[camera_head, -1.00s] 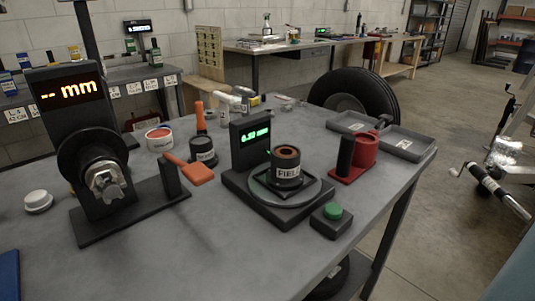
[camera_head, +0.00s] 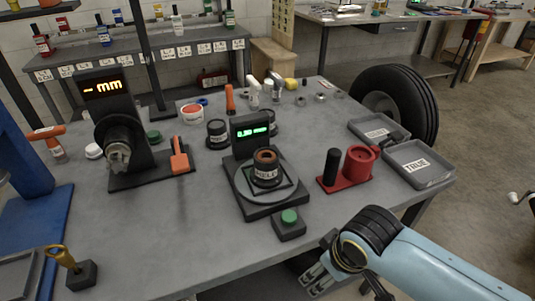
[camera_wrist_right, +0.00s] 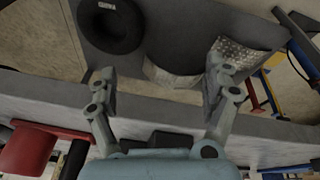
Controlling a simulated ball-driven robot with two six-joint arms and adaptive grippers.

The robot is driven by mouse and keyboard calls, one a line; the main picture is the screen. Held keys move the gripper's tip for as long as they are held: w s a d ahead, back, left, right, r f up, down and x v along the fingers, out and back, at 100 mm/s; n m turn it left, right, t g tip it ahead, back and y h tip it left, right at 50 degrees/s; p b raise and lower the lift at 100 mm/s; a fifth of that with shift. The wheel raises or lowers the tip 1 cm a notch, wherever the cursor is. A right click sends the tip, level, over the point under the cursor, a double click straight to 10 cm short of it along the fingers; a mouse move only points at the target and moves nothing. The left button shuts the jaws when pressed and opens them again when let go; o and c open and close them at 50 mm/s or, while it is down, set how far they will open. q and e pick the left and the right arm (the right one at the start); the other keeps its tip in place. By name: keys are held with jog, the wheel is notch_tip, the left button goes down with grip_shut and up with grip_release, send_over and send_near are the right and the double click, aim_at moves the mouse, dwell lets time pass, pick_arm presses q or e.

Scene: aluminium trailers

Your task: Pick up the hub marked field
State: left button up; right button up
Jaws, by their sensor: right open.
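The hub marked field (camera_head: 267,174) is a dark, upright cylinder with a brownish ring in its top and a white label, now small and hard to read. It sits on the round plate (camera_head: 244,191) of the black gauge with a green display (camera_head: 251,132). My right gripper (camera_head: 316,279) is open and empty, low at the table's front edge, to the right of and nearer than the hub, well apart from it. In the right wrist view its two fingers (camera_wrist_right: 158,88) are spread with nothing held between them. The hub is not evident there. My left gripper is not in view.
A green-button box (camera_head: 289,224) stands just in front of the gauge. A red holder with a black post (camera_head: 345,184) is to its right, near grey trays (camera_head: 420,178). Other dark hubs (camera_head: 217,143) stand behind. The front left tabletop (camera_head: 165,235) is clear.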

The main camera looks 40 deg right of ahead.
notch_tip(320, 180, up, 16)
jog(key=w+p, duration=0.2)
jog(key=p, duration=0.2)
jog(key=m+t+h+p, duration=0.1)
jog(key=m+t, duration=0.1)
jog(key=m, duration=0.3)
send_near(267, 157)
jog(key=x, duration=0.6)
jog(key=shift+a, duration=0.15)
jog(key=p+x, duration=0.1)
jog(key=x, duration=0.4)
jog(key=shift+f, duration=0.4)
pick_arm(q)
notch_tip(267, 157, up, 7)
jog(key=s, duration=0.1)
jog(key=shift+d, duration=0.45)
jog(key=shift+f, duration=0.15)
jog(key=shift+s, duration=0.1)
pick_arm(e)
jog(key=shift+w+r, duration=0.1)
grip_shut()
jog(key=shift+r, duration=0.15)
